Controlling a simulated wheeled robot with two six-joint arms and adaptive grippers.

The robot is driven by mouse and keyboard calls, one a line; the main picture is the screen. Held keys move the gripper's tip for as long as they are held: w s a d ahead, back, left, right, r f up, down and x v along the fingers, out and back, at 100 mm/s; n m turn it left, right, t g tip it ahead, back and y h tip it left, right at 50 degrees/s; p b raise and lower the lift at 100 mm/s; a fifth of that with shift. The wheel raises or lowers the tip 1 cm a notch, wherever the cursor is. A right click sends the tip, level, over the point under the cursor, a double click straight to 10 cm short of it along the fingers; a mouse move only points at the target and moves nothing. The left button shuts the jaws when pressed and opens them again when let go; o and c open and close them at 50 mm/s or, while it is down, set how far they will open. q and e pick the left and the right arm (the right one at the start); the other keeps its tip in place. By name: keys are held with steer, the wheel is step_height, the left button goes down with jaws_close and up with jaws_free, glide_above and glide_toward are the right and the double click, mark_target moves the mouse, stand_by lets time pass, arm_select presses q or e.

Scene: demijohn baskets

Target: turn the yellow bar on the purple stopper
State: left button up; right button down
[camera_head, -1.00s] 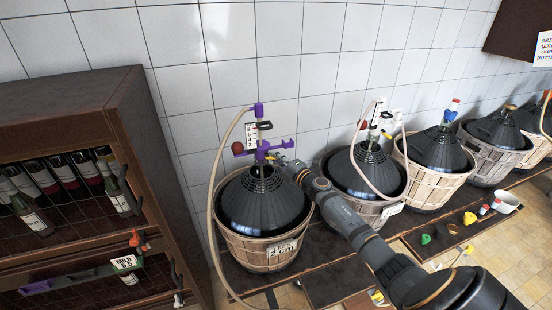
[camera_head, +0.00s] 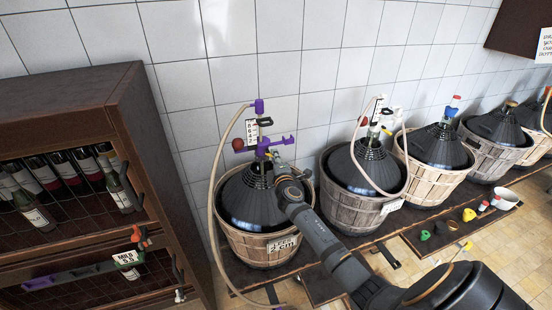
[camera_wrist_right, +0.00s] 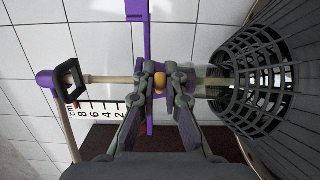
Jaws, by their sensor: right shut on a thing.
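The purple stopper (camera_head: 264,147) sits in the neck of the nearest demijohn (camera_head: 248,200), a dark ribbed jar in a wooden basket. A purple arm sticks out from the stopper, with a red ball at one end. My right gripper (camera_head: 276,162) is at the stopper, just above the jar's shoulder. In the right wrist view its two fingers (camera_wrist_right: 160,82) are closed on the yellow bar (camera_wrist_right: 160,80), of which only a small rounded piece shows between the fingertips. In the head view the gripper hides the bar. My left gripper is not in view.
A clear tube with a numbered scale card (camera_head: 252,132) rises beside the stopper, and a pale hose (camera_head: 214,190) loops down left. Other basketed demijohns (camera_head: 365,175) stand close on the right. A wooden wine rack (camera_head: 70,110) stands left. The tiled wall is behind.

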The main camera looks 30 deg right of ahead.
steer(key=shift+s+a+m+g+h+b, duration=0.1)
steer(key=shift+a+m+g+h+b, duration=0.25)
steer(key=shift+m+g+h+b, duration=1.5)
steer(key=shift+w+a+m+g+h+b, duration=0.1)
steer(key=shift+a+m+g+h+b, duration=0.55)
steer(key=shift+b, duration=1.95)
steer(key=shift+s+a+m+g+h+b, duration=0.1)
steer(key=shift+m+g+h+b, duration=1.2)
steer(key=shift+h+b, duration=0.85)
steer(key=c, duration=1.4)
jaws_free()
steer(key=shift+d, duration=0.1)
